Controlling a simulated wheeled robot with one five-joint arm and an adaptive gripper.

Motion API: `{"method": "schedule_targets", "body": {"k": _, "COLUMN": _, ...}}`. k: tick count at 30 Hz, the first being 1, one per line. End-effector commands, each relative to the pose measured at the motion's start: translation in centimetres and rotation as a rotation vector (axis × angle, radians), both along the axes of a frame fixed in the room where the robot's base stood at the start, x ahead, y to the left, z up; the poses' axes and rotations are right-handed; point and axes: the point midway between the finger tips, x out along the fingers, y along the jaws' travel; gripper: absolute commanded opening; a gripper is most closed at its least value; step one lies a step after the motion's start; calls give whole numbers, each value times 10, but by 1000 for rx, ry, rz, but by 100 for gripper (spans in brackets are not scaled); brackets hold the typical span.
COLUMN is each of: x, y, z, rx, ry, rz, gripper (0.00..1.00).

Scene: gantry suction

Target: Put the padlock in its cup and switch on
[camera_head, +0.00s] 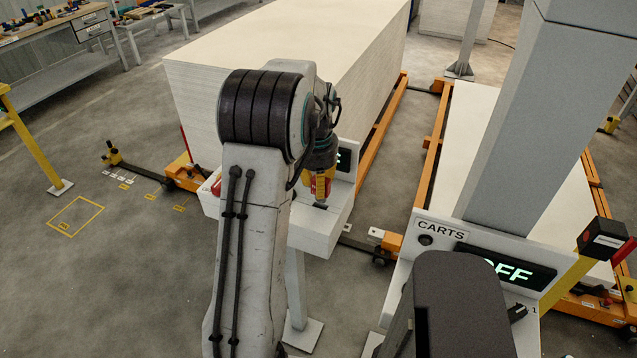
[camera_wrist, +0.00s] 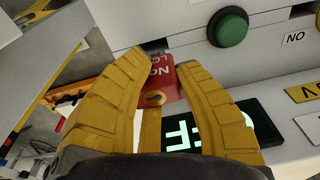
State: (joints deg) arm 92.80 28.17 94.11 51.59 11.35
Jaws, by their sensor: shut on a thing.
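My gripper (camera_head: 320,190) hangs over the white control box on a post (camera_head: 322,226). In the wrist view its yellow fingers (camera_wrist: 163,62) are shut on the red padlock (camera_wrist: 163,72). White lettering, partly cut off, and a round keyhole-like spot show on the padlock's face. In the head view only a little red (camera_head: 322,187) shows between the fingers. The box's dark display (camera_wrist: 216,128) shows part of a green-white word ending in F. A green round button (camera_wrist: 229,27) sits on a light panel in the wrist view. I cannot pick out the padlock's cup.
A CARTS panel (camera_head: 440,228) with an OFF display (camera_head: 507,268) and a black knob (camera_head: 517,313) stands at right, by a thick grey column (camera_head: 540,110). Large white board stacks (camera_head: 290,45) on orange carts lie behind. Floor at left (camera_head: 120,270) is mostly clear.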

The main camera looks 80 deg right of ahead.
Motion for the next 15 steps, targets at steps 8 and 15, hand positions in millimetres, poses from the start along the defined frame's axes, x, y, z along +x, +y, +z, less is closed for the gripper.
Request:
{"method": "schedule_targets", "body": {"k": 8, "x": 0, "y": 0, "z": -5, "rx": 0, "ry": 0, "rz": 0, "gripper": 0}}
{"method": "schedule_targets", "body": {"k": 15, "x": 0, "y": 0, "z": -14, "rx": 0, "ry": 0, "rz": 0, "gripper": 0}}
